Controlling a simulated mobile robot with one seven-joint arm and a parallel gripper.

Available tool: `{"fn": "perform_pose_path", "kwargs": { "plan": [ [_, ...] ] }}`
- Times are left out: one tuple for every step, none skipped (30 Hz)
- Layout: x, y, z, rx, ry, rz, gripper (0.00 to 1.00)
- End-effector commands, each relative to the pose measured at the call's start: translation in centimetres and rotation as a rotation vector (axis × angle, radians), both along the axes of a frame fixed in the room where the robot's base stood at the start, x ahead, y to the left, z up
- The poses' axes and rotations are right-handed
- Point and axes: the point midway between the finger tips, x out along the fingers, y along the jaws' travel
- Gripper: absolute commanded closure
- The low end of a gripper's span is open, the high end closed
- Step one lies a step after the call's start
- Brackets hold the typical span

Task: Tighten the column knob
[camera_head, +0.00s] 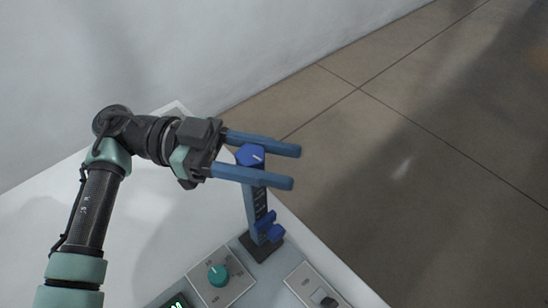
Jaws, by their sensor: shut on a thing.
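The column knob (250,155) is blue and faceted, with a white mark on its top. It sits on top of an upright dark blue column (256,205) with scale marks on its side. My gripper (296,167) has two long blue fingers, one on each side of the knob, and is shut on it. The knob lies between the fingers well behind their tips, which extend past it to the right. The finger nearer the camera hides the lower part of the knob.
A blue bracket (269,229) sits low on the column, above its dark base (262,248). In front are a panel with a teal dial (218,275), a switch panel (318,291) and a green display (175,301). The white table (135,215) is mostly bare at left.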

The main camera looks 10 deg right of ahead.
Motion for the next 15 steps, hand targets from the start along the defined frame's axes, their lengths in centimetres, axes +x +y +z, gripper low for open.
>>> {"fn": "perform_pose_path", "kwargs": {
  "plan": [
    [-0.03, -0.03, -0.18, 0.004, -0.001, -0.012, 1.0],
    [-0.05, -0.03, -0.17, 0.004, -0.001, -0.017, 1.0],
    [-0.09, -0.03, -0.17, 0.004, -0.001, -0.023, 1.0],
    [-0.11, -0.04, -0.17, 0.004, -0.001, -0.027, 1.0],
    [-0.13, -0.03, -0.17, 0.004, -0.001, -0.029, 1.0],
    [-0.15, -0.02, -0.18, 0.004, -0.001, -0.032, 1.0],
    [-0.15, -0.02, -0.18, 0.004, -0.001, -0.033, 1.0],
    [-0.16, -0.02, -0.18, 0.004, -0.001, -0.034, 1.0],
    [-0.16, -0.02, -0.19, 0.004, -0.001, -0.034, 1.0],
    [-0.16, -0.02, -0.19, 0.004, -0.001, -0.034, 1.0],
    [-0.16, -0.02, -0.2, 0.005, -0.001, -0.034, 1.0],
    [-0.16, -0.02, -0.21, 0.005, -0.001, -0.034, 1.0],
    [-0.16, -0.01, -0.22, 0.005, -0.001, -0.034, 1.0],
    [-0.16, -0.01, -0.22, 0.005, 0.0, -0.034, 1.0],
    [-0.16, -0.01, -0.23, 0.005, 0.0, -0.034, 1.0]
  ]
}}
